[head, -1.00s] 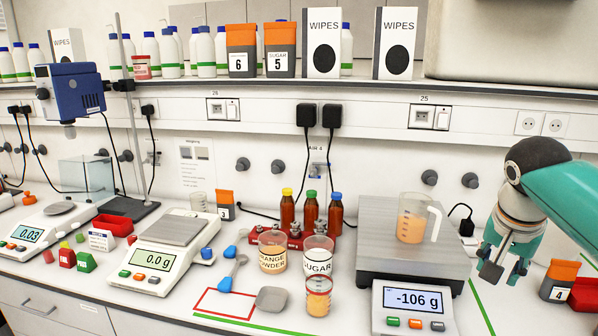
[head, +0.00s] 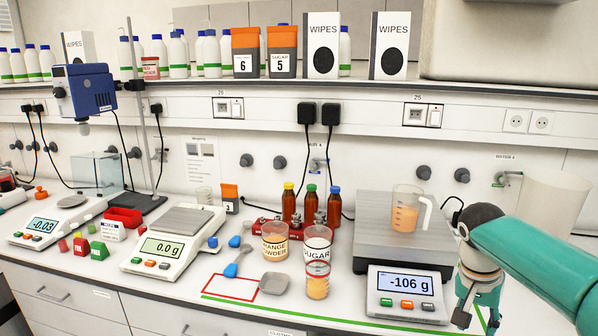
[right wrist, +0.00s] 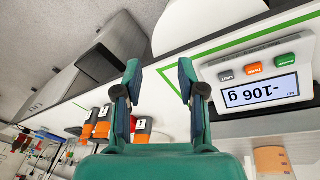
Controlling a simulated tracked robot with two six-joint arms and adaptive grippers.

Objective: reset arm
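My right arm (head: 540,262) comes in from the right in the head view. Its gripper (head: 470,318) points down at the bench's front edge, right of the large balance (head: 410,310), which reads -106 g. In the right wrist view the gripper (right wrist: 160,72) has its two fingers apart, with nothing between them. The same balance's display (right wrist: 262,93) shows upside down there. A beaker of orange liquid (head: 405,218) stands on the balance's plate, apart from the gripper. My left gripper is not in view.
A middle balance (head: 160,252) reads 0.0 g. Capped brown bottles (head: 311,206) stand behind. A white cylinder (head: 552,200) stands behind my right arm.

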